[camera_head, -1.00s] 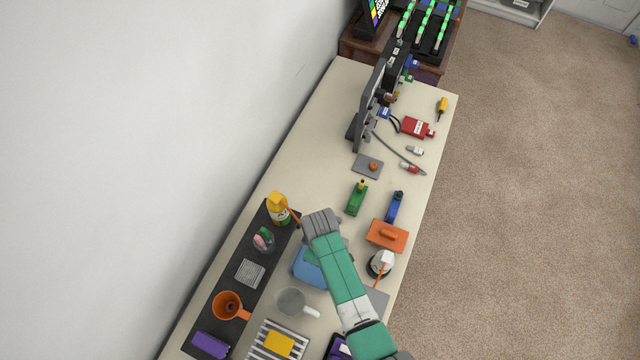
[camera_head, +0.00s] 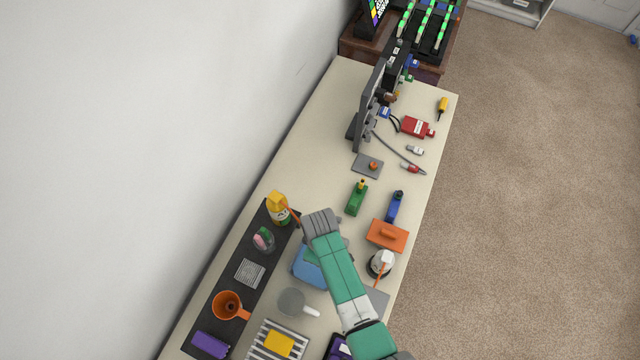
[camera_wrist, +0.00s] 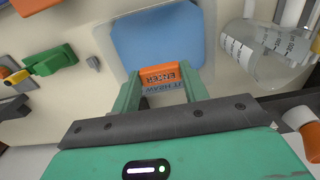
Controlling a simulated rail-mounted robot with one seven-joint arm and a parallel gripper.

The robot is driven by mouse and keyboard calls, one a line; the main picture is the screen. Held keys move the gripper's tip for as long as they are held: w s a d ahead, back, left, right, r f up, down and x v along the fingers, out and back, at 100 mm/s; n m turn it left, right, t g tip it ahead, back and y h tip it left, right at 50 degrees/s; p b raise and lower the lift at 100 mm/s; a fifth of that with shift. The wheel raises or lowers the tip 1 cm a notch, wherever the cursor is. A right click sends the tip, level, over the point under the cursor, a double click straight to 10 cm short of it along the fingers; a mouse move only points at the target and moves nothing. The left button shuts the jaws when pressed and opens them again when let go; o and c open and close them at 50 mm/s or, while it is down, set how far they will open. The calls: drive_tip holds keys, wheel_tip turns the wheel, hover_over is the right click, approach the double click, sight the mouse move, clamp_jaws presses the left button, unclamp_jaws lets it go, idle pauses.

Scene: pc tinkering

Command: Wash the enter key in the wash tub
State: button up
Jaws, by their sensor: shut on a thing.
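The orange enter key (camera_wrist: 172,72), with its lettering upside down in the wrist view, sits between the tips of my gripper (camera_wrist: 160,82). The gripper is shut on it. The blue wash tub (camera_wrist: 155,36) lies directly behind the key in this view, and its label shows just below the key. I cannot tell whether the key is inside the tub or above it. In the head view the tub (camera_head: 304,268) is partly covered by my arm, and the key is hidden.
A clear measuring cup (camera_head: 291,301) stands close beside the tub.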

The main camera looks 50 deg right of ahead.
wheel_tip(320, 180, up, 3)
drive_tip(key=p, duration=0.2)
drive_tip(key=shift+f+p, duration=0.1)
drive_tip(key=shift+p, duration=0.25)
drive_tip(key=shift+r, duration=0.6)
